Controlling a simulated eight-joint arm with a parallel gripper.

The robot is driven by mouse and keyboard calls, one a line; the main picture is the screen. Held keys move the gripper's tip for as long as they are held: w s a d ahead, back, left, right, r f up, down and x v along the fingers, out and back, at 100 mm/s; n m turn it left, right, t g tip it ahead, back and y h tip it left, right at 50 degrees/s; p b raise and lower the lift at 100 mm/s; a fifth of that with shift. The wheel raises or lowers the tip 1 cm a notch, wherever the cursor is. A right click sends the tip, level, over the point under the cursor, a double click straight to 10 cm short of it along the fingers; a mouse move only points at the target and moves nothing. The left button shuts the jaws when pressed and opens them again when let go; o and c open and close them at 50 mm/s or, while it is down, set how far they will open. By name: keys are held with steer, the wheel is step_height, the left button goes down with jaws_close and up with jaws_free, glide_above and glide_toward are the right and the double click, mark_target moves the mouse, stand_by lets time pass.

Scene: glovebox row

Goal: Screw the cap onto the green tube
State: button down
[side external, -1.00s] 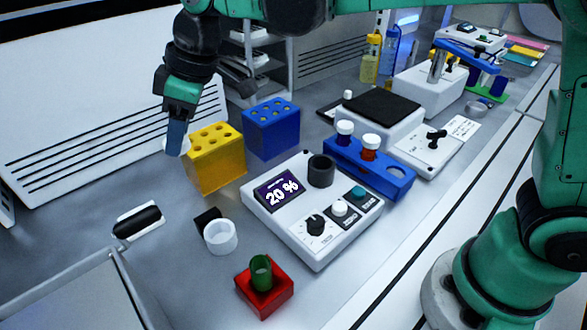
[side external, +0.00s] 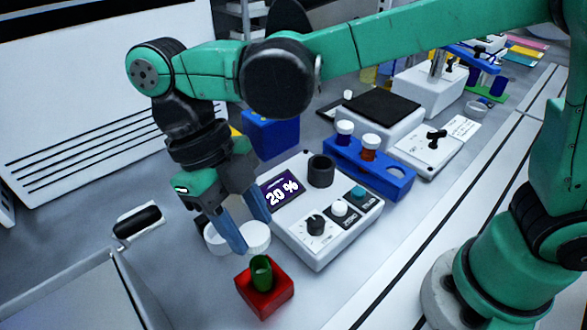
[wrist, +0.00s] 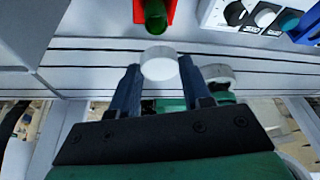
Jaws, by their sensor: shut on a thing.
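The green tube (side external: 262,268) stands upright in a red block (side external: 279,292) near the front of the bench. Its open top faces up. It also shows at the top of the wrist view (wrist: 155,15). My gripper (side external: 250,232) is shut on a white cap (side external: 257,238), held between the blue fingertips. The cap is above the bench, close to the tube and apart from it. In the wrist view, the cap (wrist: 159,62) sits between the fingertips, with the tube beyond it.
A white ring-shaped cup (side external: 213,238) stands beside my gripper. The white device reading 20 % (side external: 322,258) is to the right of the tube. A blue rack (side external: 398,182) with capped vials stands behind it. A grey bin (side external: 75,295) is at the lower left.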

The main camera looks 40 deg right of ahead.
mark_target(251, 246)
steer(key=shift+s, duration=0.1)
stand_by(0.3)
steer(key=shift+f, duration=2.4)
steer(key=shift+f, duration=0.55)
stand_by(0.6)
